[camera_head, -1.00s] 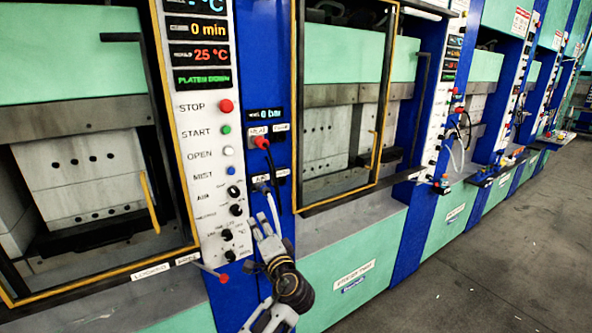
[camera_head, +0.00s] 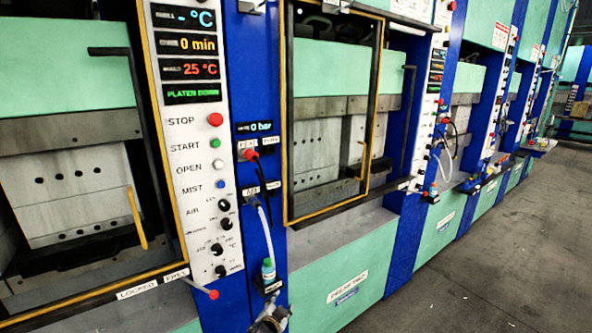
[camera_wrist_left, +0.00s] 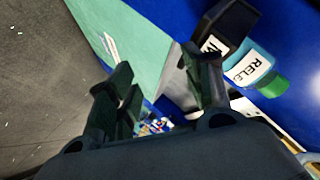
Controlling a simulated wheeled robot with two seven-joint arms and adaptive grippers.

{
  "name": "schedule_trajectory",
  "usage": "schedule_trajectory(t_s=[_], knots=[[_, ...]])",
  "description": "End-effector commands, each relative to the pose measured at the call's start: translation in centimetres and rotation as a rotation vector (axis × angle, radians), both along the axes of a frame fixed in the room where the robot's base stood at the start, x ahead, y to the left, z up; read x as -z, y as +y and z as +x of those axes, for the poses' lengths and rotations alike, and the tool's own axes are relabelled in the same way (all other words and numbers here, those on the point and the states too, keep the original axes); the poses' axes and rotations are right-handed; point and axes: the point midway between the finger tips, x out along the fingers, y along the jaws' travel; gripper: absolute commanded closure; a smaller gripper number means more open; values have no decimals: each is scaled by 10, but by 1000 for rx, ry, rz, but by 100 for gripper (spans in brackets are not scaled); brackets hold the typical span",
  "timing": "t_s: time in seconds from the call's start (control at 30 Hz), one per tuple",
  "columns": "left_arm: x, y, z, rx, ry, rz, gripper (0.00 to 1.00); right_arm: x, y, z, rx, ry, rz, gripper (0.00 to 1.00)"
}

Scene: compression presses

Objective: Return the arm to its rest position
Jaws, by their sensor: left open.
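My left gripper (camera_head: 270,321) shows at the bottom edge of the head view, below a small teal bottle (camera_head: 268,269) at the blue column between two presses. Most of the arm is out of frame. In the left wrist view my left gripper (camera_wrist_left: 158,90) has its dark fingers spread apart, with nothing held between them. The teal bottle (camera_wrist_left: 256,68), its label partly reading "RELE", sits upper right of the fingers beside a black labelled holder (camera_wrist_left: 222,28). My right gripper is not in view.
The near press has a control panel (camera_head: 194,150) showing 0 min, 25 °C and "PLATEN DOWN". A yellow-framed door (camera_head: 285,120) belongs to the second press. A hose (camera_head: 266,228) hangs above the bottle. More presses line the wall; the grey floor (camera_head: 500,260) at right is clear.

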Motion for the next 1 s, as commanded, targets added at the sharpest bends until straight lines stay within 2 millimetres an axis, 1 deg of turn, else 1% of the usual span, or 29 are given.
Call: schedule_trajectory(t_s=[0.03,0.07,0.1,0.17,0.2,0.27,0.3,0.37,0.4,0.47,0.5,0.57,0.6,0.67,0.7,0.77,0.8,0.87,1.0], knots=[[25,8,-7,-10,39,-26,49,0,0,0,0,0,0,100],[38,12,-11,-17,59,-45,49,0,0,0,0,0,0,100],[54,17,-16,-26,85,-67,49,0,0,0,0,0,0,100],[79,25,-27,-43,123,-98,49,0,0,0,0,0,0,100],[96,31,-34,-53,148,-116,49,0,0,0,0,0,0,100],[119,40,-45,-73,185,-145,49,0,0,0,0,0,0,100],[135,46,-54,-88,211,-162,49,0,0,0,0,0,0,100],[157,54,-68,-110,247,-185,49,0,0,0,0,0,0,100],[171,61,-77,-126,270,-199,49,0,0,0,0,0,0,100],[193,70,-93,-150,306,-218,49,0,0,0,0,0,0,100],[207,76,-104,-165,329,-231,49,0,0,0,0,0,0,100],[227,85,-121,-191,363,-245,49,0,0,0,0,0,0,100],[240,91,-133,-208,387,-255,49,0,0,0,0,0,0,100],[259,99,-151,-233,421,-266,49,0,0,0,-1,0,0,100],[271,105,-164,-251,444,-273,49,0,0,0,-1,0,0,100],[288,114,-183,-277,478,-281,49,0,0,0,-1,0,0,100],[300,119,-197,-296,502,-285,49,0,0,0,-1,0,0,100],[316,127,-218,-320,538,-289,49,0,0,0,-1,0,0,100],[351,145,-269,-380,619,-294,49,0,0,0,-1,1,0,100]])
